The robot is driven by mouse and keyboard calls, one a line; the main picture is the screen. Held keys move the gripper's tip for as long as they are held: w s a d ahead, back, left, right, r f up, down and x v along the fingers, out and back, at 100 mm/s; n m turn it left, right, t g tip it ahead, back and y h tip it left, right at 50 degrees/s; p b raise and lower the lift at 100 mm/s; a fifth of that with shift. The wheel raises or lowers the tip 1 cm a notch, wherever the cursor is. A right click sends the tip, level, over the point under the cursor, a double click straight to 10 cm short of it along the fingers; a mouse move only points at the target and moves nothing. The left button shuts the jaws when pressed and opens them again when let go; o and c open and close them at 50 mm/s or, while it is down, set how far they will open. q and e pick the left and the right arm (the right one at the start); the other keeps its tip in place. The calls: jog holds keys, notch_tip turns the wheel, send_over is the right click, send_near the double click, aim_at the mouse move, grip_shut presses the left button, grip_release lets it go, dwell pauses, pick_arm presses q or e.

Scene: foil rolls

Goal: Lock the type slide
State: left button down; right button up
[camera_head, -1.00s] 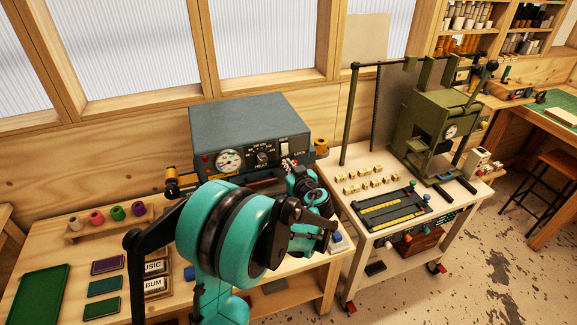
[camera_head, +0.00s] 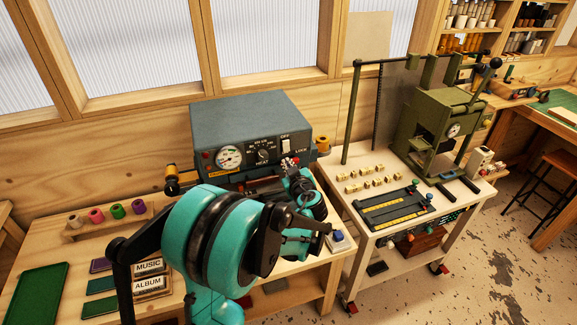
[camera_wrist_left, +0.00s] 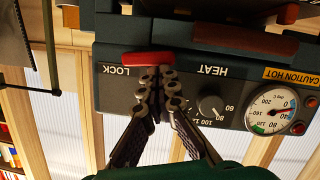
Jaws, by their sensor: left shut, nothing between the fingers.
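The grey-blue stamping machine (camera_head: 250,122) stands on the bench, with a dial gauge, a HEAT knob and the word LOCK on its front. In the left wrist view, which shows the machine upside down, a red bar (camera_wrist_left: 142,58) sits beside the word LOCK; it looks like the slide. My left gripper (camera_head: 291,164) is at the machine's front right. Its shut, empty fingertips (camera_wrist_left: 158,72) are at the red bar's edge in the left wrist view; I cannot tell whether they touch it. My arm hides the machine's lower front in the head view. My right gripper is not in view.
Type holders marked MUSIC (camera_head: 149,266) and ALBUM lie left of my arm, with foil rolls (camera_head: 96,217) behind. A cart to the right holds brass type blocks (camera_head: 366,179), a black tray (camera_head: 392,210) and a green press (camera_head: 440,125).

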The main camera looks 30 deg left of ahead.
pick_arm(q)
jog(key=shift+s+a+f+n+t+b, duration=0.1)
jog(key=shift+f+n+t+b, duration=0.25)
jog(key=shift+n+b, duration=0.3)
jog(key=shift+s+a+f+n+t+b, duration=0.1)
jog(key=shift+f+n+t+b, duration=0.25)
jog(key=shift+n, duration=0.5)
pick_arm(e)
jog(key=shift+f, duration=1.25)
pick_arm(q)
jog(key=shift+h+b, duration=0.3)
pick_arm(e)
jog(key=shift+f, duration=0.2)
pick_arm(q)
jog(key=shift+f+b, duration=0.25)
jog(key=shift+b, duration=0.05)
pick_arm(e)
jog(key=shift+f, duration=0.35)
pick_arm(q)
jog(key=s+d+r+p, duration=0.3)
jog(key=s+d+r, duration=0.2)
jog(key=s, duration=0.4)
jog(key=shift+p, duration=0.35)
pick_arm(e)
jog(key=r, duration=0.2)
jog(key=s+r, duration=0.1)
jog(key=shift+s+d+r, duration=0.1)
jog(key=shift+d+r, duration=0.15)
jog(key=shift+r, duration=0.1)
